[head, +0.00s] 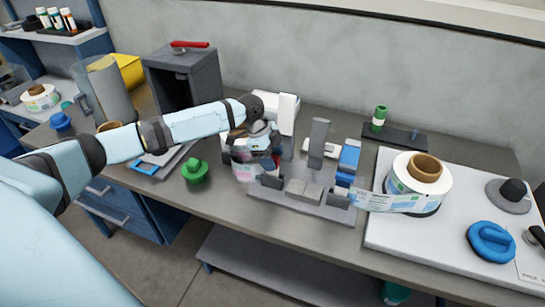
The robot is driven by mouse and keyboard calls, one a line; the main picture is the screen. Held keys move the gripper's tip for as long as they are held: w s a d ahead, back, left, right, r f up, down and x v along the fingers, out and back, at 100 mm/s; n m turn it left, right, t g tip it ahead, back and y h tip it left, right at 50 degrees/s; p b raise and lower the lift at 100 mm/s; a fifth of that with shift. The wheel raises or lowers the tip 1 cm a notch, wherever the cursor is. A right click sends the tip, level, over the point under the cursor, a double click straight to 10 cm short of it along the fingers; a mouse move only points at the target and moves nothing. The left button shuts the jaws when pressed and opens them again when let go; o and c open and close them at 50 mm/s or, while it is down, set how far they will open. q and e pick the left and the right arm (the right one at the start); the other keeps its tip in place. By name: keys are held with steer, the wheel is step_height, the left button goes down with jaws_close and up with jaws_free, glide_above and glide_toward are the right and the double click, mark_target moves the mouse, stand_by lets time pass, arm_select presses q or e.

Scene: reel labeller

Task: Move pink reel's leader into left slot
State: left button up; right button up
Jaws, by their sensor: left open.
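My left gripper (268,153) reaches in from the left and is open, pointing down over the left end of a grey fixture (316,206). A white reel with pink print (247,172) stands just behind and left of the fixture, partly covered by the gripper. Its leader cannot be made out, and I cannot tell whether the fingers touch it. Dark upright blocks at the fixture's left end (272,181) and right end (339,198) may bound the slots; the slot openings are too small to see. My right gripper is not in view.
At right, a white reel with green-blue print (401,184) sits on a white slab (395,238), its strip reaching left to the fixture. A blue knob (491,241) is on the slab. A green knob (195,169) stands left of the fixture. A dark box (207,77) stands behind my arm.

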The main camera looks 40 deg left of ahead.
arm_select(q)
steer(key=v, duration=1.3)
steer(key=shift+a+r+b, duration=0.2)
steer(key=shift+r+b, duration=0.1)
steer(key=shift+b, duration=0.15)
steer(key=s+d+f+n, duration=0.2)
steer(key=s+d+f, duration=1.1)
steer(key=d+f, duration=0.3)
steer(key=s+n+t+y, duration=0.2)
steer(key=s+n+y, duration=0.2)
steer(key=s+n, duration=1.1)
steer(key=w+d+f+m+t+h+p, duration=0.2)
steer(key=d+f+m+t+h+p, duration=0.1)
steer(key=d+f+t+p, duration=0.3)
steer(key=shift+f+m+t+p, duration=0.6)
steer(key=shift+m+t, duration=0.3)
steer(key=shift+t, duration=0.1)
